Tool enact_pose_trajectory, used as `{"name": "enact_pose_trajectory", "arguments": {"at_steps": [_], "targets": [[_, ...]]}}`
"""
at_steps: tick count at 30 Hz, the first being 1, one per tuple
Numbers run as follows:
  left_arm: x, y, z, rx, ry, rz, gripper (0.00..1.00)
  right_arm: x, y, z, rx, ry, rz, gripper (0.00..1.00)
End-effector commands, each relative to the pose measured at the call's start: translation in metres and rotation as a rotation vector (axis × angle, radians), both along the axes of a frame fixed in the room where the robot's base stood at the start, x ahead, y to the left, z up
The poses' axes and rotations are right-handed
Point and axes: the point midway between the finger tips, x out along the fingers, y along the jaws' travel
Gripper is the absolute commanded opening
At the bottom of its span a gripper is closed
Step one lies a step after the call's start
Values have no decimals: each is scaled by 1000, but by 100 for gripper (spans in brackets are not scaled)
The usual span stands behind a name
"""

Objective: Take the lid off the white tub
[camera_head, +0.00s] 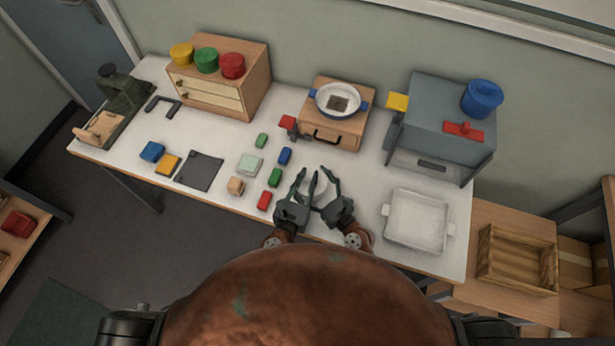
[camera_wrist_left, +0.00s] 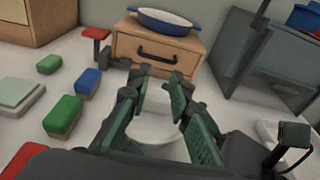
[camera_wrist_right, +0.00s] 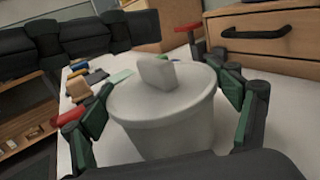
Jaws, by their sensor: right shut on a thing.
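The white tub (camera_wrist_right: 165,125) stands upright on the white table, with its white lid (camera_wrist_right: 125,100) seated on top and a blocky knob (camera_wrist_right: 157,73) on the lid. My right gripper (camera_wrist_right: 165,110) is shut around the tub's body, one finger on each side; it also shows in the head view (camera_head: 328,188). My left gripper (camera_head: 307,178) is over the tub, its fingers apart and empty. In the left wrist view the tub (camera_wrist_left: 158,128) shows pale below and between the left fingers. The grippers hide much of the tub in the head view.
Small coloured blocks (camera_head: 275,178) lie left of the grippers. A wooden drawer box (camera_head: 335,130) with a pan (camera_head: 338,99) stands behind. A white tray (camera_head: 417,220) is to the right, beside a grey oven-like box (camera_head: 445,120).

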Motion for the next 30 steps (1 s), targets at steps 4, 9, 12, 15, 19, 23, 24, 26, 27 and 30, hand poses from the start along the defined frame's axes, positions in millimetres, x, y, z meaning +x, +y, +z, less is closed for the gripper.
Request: {"name": "enact_pose_trajectory", "arguments": {"at_steps": [4,9,12,15,19,23,24,26,27,30], "targets": [[0,0,0,0,1,0,19,0,0,1,1,-2,0,39],[-7,2,0,1,2,0,19,0,0,1,2,-2,0,39],[-19,7,1,0,3,0,19,0,0,1,2,-2,0,39],[-38,13,4,0,4,0,19,0,0,2,2,-2,0,39],[-65,22,9,0,4,0,19,0,0,1,2,-2,0,39],[-88,29,12,1,4,0,19,0,0,1,2,-2,0,39],[-93,31,13,1,4,0,19,0,0,1,2,-2,0,39],[-100,33,15,1,2,1,19,0,0,1,2,-2,0,39],[-104,35,15,0,3,1,19,0,1,1,2,-2,0,39],[-110,37,17,0,1,1,19,0,1,1,2,-2,0,39]]}}
